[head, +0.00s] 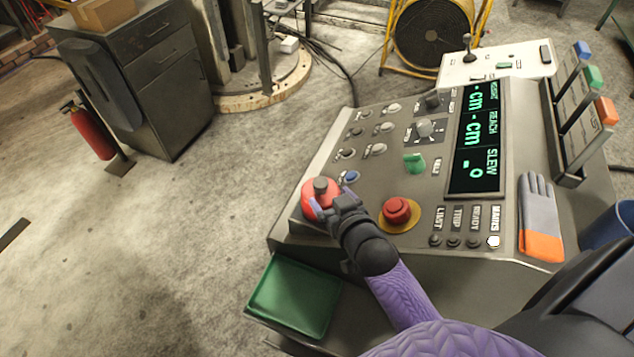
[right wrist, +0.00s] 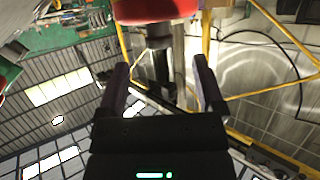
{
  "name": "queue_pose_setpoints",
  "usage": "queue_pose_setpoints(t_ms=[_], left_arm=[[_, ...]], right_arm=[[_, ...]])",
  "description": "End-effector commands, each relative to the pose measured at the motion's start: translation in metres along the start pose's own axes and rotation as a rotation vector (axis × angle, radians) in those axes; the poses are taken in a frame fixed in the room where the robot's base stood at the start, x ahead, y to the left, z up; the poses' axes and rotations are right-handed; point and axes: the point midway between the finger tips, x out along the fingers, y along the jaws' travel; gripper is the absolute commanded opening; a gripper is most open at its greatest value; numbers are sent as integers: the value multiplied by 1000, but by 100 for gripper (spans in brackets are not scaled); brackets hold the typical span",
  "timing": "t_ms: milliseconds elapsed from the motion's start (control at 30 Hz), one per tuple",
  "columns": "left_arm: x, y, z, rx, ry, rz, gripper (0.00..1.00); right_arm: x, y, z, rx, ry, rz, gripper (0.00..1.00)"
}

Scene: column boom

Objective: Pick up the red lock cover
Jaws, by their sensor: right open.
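The red lock cover (head: 309,192), a round red piece with a dark knob on top, sits at the left front corner of the grey console. My right gripper (head: 333,193) is at its right side, with its purple fingers apart and partly hiding it. In the right wrist view a red rounded piece (right wrist: 155,9), likely the cover, is at the top edge, with a dark stem below it. The open fingers (right wrist: 160,66) point toward it, and nothing is held between them. Whether a finger touches the cover cannot be told. My left gripper is not in view.
A red stop button (head: 397,209) on a yellow base is just right of my right gripper. A blue button (head: 351,177) and a green knob (head: 414,163) are behind it. An empty green tray (head: 294,296) is at the console's front. A glove (head: 539,214) lies at right.

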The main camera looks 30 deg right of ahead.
Motion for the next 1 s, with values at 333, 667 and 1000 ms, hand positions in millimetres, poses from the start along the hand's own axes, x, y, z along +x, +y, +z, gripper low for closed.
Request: queue_pose_setpoints(t_ms=[333, 667, 1000], left_arm=[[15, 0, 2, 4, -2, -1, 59], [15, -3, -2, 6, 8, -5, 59], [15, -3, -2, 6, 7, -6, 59]], right_arm=[[63, 0, -4, 0, -4, 0, 87], [68, 0, -6, -1, -6, 0, 74], [68, 0, -6, -1, -6, 0, 2]])
